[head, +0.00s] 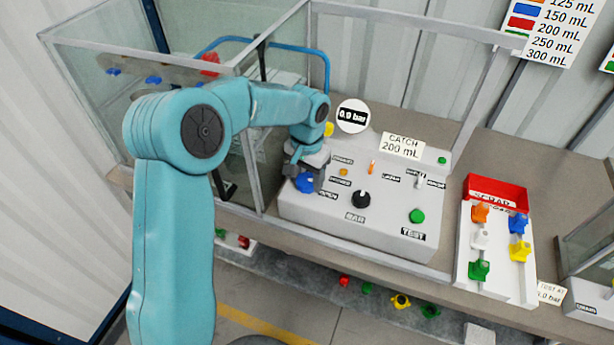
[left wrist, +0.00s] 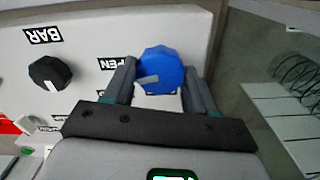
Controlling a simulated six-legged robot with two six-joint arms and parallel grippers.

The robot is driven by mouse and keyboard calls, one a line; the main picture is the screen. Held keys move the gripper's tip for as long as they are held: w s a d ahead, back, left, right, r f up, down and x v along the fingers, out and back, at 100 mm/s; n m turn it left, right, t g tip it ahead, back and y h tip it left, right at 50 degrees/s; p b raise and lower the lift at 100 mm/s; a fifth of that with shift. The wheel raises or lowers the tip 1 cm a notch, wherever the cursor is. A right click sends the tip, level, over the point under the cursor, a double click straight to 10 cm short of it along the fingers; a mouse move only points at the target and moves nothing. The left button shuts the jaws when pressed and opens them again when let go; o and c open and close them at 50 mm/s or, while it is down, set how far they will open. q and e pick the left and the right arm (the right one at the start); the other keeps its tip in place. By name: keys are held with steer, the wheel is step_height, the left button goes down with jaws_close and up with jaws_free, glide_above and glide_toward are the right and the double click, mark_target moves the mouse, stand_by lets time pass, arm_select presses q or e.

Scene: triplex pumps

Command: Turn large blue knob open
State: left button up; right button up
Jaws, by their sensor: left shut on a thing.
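The large blue knob (head: 305,182) sits at the left end of the white control panel (head: 290,207), near the "OPEN" label. In the left wrist view the blue knob (left wrist: 160,70) has a grey pointer mark and lies between the two fingers. My left gripper (head: 306,172) reaches down onto the knob from above and is shut on it. In the left wrist view the left gripper (left wrist: 160,88) has one finger on each side of the knob. The gripper hides part of the knob in the head view. My right gripper does not show.
A black BAR knob (head: 361,199) and a green TEST button (head: 417,216) are on the same panel. A round gauge (head: 352,116) reads 0.9 bar.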

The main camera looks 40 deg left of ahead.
mark_target(309, 179)
arm_select(q)
steer(key=shift+f+m, duration=0.1)
steer(key=shift+m, duration=1.1)
steer(key=o, duration=0.9)
steer(key=shift+o, duration=0.7)
steer(key=shift+w, duration=0.2)
steer(key=shift+s, duration=0.1)
step_height(309, 179, up, 16)
